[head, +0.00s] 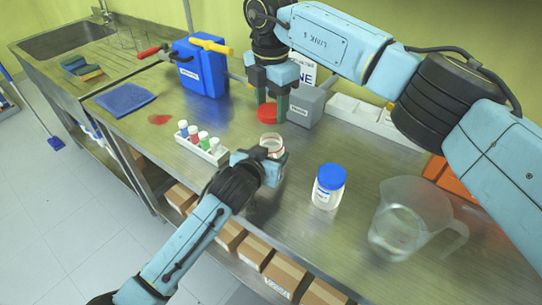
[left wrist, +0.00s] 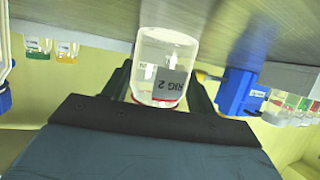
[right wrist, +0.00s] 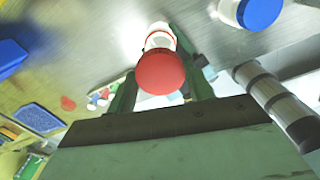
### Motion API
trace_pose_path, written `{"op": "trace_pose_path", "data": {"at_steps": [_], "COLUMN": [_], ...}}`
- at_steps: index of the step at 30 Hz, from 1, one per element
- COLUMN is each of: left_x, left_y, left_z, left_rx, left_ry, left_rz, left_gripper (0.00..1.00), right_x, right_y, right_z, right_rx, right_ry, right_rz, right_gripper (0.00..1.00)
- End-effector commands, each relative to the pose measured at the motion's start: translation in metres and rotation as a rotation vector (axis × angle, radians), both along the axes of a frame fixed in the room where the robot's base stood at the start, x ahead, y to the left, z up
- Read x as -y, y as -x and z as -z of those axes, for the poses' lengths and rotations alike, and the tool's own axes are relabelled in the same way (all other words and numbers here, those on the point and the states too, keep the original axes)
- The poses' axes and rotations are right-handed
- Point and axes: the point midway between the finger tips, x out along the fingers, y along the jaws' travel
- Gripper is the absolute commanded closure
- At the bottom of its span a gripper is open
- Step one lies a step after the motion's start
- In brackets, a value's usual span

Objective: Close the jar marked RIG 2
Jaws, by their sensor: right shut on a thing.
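The jar marked RIG 2 (left wrist: 160,50) is clear, with a grey label and a red ring at its neck. It stands between the fingers of my left gripper (head: 268,158); I cannot tell whether they press on it. In the head view the jar (head: 271,141) looks open-topped and partly hidden by that gripper. My right gripper (head: 268,98) is shut on a red lid (right wrist: 160,73), held above the table and behind the jar in the head view. The lid also shows in the head view (head: 267,113).
A blue-lidded jar (head: 328,187) and a clear beaker (head: 408,222) stand right of the jar. A white rack of small vials (head: 202,143) is to its left. A blue box (head: 200,68), grey box (head: 306,105) and blue cloth (head: 124,99) lie farther back.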

Motion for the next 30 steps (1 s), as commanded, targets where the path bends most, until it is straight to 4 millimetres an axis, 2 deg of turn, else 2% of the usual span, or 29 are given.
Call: {"op": "trace_pose_path", "data": {"at_steps": [1, 7, 11, 21, 30], "left_x": [0.0, 0.0, 0.0, 0.0, 0.0], "left_y": [0.0, 0.0, 0.0, 0.0, 0.0], "left_z": [0.0, 0.0, 0.0, 0.0, 0.001], "left_rx": [0.0, -0.001, -0.001, -0.001, -0.001], "left_ry": [0.0, 0.0, 0.0, 0.0, 0.0], "left_rz": [0.0, 0.0, 0.0, 0.0, 0.0], "left_gripper": [0.57, 0.83, 0.83, 0.83, 0.83], "right_x": [0.0, 0.0, 0.0, 0.001, 0.001], "right_y": [0.0, 0.0, 0.0, 0.0, 0.0], "right_z": [0.0, 0.0, 0.004, 0.048, 0.05], "right_rx": [0.0, 0.0, -0.001, -0.003, 0.0], "right_ry": [0.0, 0.0, 0.001, 0.0, -0.001], "right_rz": [0.0, 0.0, 0.0, 0.0, 0.0], "right_gripper": [0.69, 0.69, 0.69, 0.69, 0.69]}}
